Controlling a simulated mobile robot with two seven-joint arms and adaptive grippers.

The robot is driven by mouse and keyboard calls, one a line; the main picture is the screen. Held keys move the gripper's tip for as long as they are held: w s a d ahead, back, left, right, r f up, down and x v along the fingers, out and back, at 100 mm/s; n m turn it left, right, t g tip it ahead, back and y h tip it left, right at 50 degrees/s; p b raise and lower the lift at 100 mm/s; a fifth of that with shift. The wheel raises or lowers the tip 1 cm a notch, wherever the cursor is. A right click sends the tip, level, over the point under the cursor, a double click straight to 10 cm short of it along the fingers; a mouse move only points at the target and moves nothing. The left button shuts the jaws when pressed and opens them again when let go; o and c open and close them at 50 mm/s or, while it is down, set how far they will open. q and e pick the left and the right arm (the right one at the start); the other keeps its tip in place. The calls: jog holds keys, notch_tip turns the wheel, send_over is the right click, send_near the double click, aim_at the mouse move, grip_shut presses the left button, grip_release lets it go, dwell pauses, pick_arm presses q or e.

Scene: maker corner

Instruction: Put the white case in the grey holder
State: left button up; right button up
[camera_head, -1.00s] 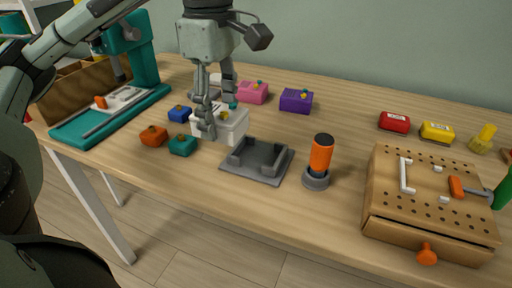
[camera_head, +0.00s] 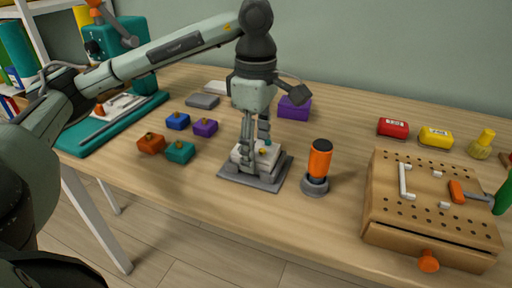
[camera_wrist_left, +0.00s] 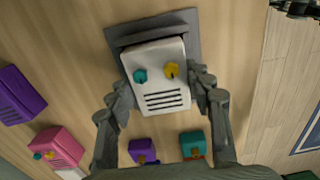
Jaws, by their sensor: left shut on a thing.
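The white case (camera_wrist_left: 165,95) has a teal knob, a yellow knob and dark slots on top. My left gripper (camera_head: 255,165) is shut on its two sides, fingers pointing down. The grey holder (camera_head: 225,173) is directly under the case; its end wall (camera_wrist_left: 150,32) shows beside the case's far end in the left wrist view. In the head view the case (camera_head: 268,155) is low over the holder, partly hidden by the fingers. Whether it rests on the holder's floor cannot be told. A dark part in the wrist view's top right corner may be my right gripper (camera_wrist_left: 296,8).
An orange-and-black cylinder in a grey stand (camera_head: 317,183) is just right of the holder. A pegboard box (camera_head: 430,205) stands further right. Small coloured blocks (camera_head: 179,152) lie left. A purple case (camera_head: 295,108) and a pink case (camera_wrist_left: 58,145) are behind. The front table edge is near.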

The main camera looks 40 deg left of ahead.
pick_arm(q)
jog(key=shift+f, duration=0.1)
jog(key=shift+f, duration=0.1)
jog(key=o, duration=1.2)
jog(key=shift+o, duration=0.2)
pick_arm(e)
jog(key=shift+s+r, duration=0.15)
jog(key=shift+r, duration=0.3)
